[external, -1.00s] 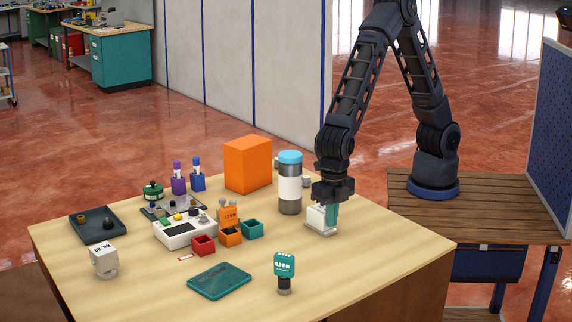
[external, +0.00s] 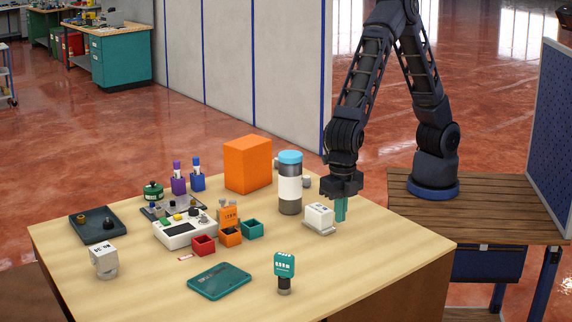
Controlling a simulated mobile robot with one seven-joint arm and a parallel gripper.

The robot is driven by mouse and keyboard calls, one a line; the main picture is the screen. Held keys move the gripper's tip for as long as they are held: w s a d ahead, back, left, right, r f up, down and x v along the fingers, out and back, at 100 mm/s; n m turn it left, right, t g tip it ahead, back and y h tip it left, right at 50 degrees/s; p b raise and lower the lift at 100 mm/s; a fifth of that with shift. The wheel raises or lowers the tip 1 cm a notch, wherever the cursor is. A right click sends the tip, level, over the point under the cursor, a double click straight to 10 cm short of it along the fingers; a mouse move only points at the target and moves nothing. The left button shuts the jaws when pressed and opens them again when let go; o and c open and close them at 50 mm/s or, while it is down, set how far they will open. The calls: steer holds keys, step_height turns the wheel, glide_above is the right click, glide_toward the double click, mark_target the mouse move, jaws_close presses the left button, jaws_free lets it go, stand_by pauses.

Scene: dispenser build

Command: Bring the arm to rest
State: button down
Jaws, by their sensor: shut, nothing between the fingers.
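My gripper (external: 340,210) hangs fingers-down over the right back part of the table, its teal fingers together and empty. It is just to the right of a white block on a pale base (external: 318,218), and a small gap seems to separate them. The arm above it is bent, with its elbow out of the picture at the top. Whether the fingertips touch the table is hard to tell.
A blue-capped cylinder (external: 290,184) and an orange box (external: 247,164) stand left of my gripper. The table's right front is clear.

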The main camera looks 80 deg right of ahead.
step_height(320, 180, up, 7)
steer(key=shift+r, duration=0.2)
